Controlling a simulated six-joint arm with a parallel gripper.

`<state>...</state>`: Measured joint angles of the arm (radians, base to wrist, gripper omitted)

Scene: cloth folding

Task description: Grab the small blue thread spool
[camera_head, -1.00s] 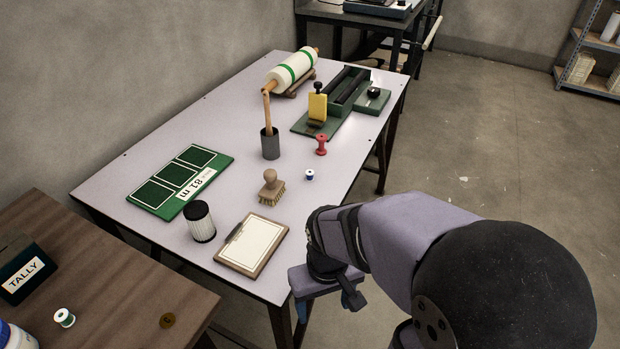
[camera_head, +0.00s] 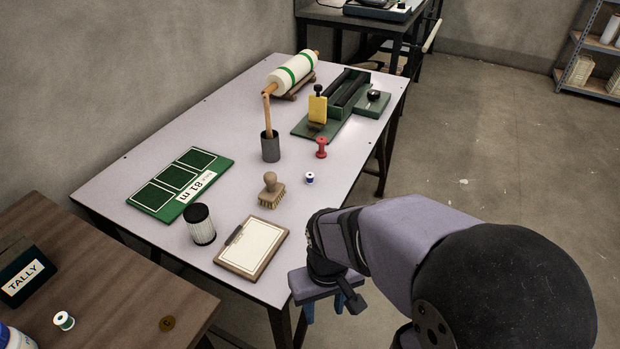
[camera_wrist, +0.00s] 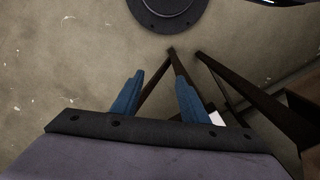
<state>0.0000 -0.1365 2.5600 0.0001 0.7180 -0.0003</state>
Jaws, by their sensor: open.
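The small blue thread spool (camera_head: 309,178) stands on the light table (camera_head: 120,190), to the right of the wooden brush. It is white with a blue band. My gripper (camera_head: 328,308) hangs low beyond the table's front right edge, below and to the right of the clipboard, well apart from the spool. In the wrist view my gripper (camera_wrist: 157,98) shows two blue fingers spread apart with nothing between them. The wrist view shows floor and table legs, not the spool.
Near the spool stand a brush (camera_head: 271,191), a red spool (camera_head: 321,148) and a grey cup (camera_head: 270,147) with a wooden tool. A clipboard (camera_head: 252,247) lies by the front edge. A green-banded spool (camera_head: 64,320) is on the brown table. Bare tabletop surrounds the blue spool.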

